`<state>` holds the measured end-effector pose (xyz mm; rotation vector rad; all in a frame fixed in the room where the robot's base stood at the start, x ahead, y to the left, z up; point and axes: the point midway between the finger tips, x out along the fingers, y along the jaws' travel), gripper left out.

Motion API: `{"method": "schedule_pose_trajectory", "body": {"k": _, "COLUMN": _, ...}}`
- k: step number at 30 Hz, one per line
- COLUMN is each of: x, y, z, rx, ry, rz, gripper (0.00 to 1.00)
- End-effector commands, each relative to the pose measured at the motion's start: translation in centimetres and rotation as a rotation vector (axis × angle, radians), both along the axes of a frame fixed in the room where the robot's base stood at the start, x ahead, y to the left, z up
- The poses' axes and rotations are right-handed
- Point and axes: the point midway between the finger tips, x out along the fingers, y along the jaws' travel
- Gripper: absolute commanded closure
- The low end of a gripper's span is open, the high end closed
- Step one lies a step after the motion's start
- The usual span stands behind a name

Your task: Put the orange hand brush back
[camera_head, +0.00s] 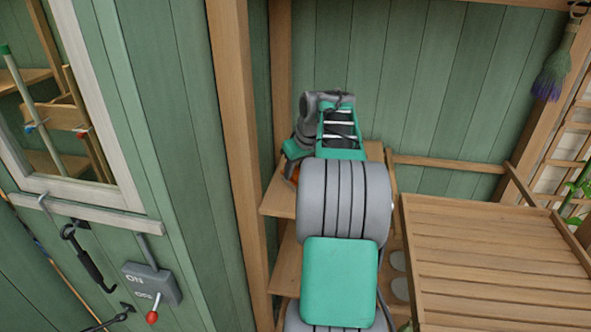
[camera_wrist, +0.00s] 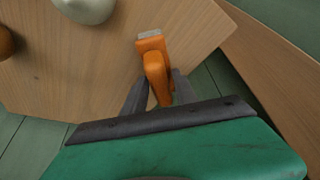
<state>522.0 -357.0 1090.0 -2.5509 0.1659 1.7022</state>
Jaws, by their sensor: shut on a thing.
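The orange hand brush (camera_wrist: 153,62) shows in the wrist view, between the two dark fingers of my gripper (camera_wrist: 158,92). My gripper is shut on it. Its pale end points away from my gripper, over a wooden shelf board (camera_wrist: 100,70). I cannot tell whether the brush touches the board. In the head view my arm reaches to the wooden shelf (camera_head: 279,199) in the corner and hides most of it. A small orange patch of the brush (camera_head: 294,174) shows at the left of my gripper there.
In the wrist view a pale rounded object (camera_wrist: 88,8) and a brown rounded object (camera_wrist: 5,43) are on the board. In the head view a slatted wooden table (camera_head: 490,260) stands right of my arm. A wooden post (camera_head: 238,130) rises close on the left.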

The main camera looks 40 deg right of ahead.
Motion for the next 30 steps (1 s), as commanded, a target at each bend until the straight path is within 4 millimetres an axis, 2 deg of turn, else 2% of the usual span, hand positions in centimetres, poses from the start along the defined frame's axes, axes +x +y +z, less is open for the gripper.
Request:
{"method": "schedule_pose_trajectory", "body": {"k": 5, "x": 0.0, "y": 0.0, "z": -0.4, "rx": 0.000, "ry": 0.000, "rz": 0.000, "gripper": 1.00}}
{"method": "schedule_pose_trajectory", "body": {"k": 6, "x": 0.0, "y": 0.0, "z": -0.4, "rx": 0.001, "ry": 0.001, "rz": 0.000, "gripper": 0.65}}
{"method": "schedule_pose_trajectory", "body": {"k": 14, "x": 0.0, "y": 0.0, "z": -0.3, "rx": 0.001, "ry": 0.001, "rz": 0.000, "gripper": 0.44}}
{"method": "schedule_pose_trajectory", "body": {"k": 20, "x": 0.0, "y": 0.0, "z": -0.3, "rx": 0.001, "ry": 0.001, "rz": 0.000, "gripper": 0.44}}
{"method": "schedule_pose_trajectory", "body": {"k": 24, "x": -0.2, "y": 0.0, "z": 0.6, "rx": 0.000, "ry": 0.000, "rz": 0.000, "gripper": 0.44}}
{"method": "schedule_pose_trajectory", "body": {"k": 26, "x": -0.6, "y": 0.0, "z": 1.5, "rx": -0.001, "ry": -0.002, "rz": 0.000, "gripper": 0.44}}
{"method": "schedule_pose_trajectory", "body": {"k": 30, "x": -1.9, "y": 0.1, "z": 4.8, "rx": -0.002, "ry": -0.002, "rz": -0.001, "gripper": 0.44}}
